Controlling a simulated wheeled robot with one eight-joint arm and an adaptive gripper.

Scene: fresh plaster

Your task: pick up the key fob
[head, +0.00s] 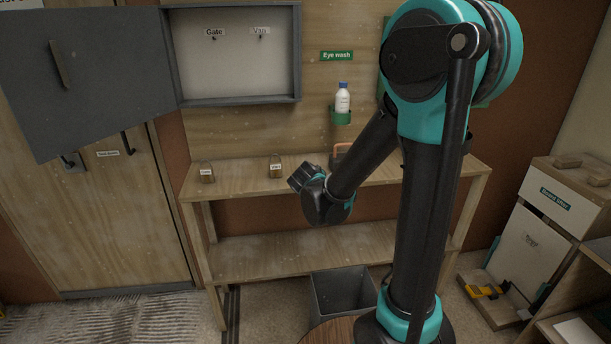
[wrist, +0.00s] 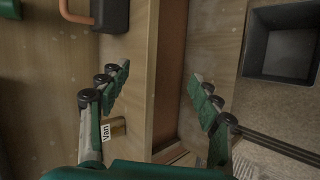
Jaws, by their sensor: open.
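Two small brown fobs with white labels are on the wooden shelf top. The left fob (head: 207,174) has a label too small to read surely. The right fob (head: 275,169) seems to be the one marked "Van" (wrist: 118,128) in the wrist view, where it shows beside the left finger, partly hidden by it. My gripper (head: 303,178) is at the shelf's front edge, just right of the right fob. In the wrist view my gripper (wrist: 157,78) has its fingers wide apart with nothing between them but the shelf edge and floor beyond.
A wooden shelf (head: 330,247) has a lower board. A dark item with an orange handle (head: 341,148) stands behind my arm. A grey bin (head: 343,293) is on the floor below. An open grey cabinet (head: 240,101) has hooks labelled "Gate" and "Van". A bottle (head: 342,99) sits in a green holder.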

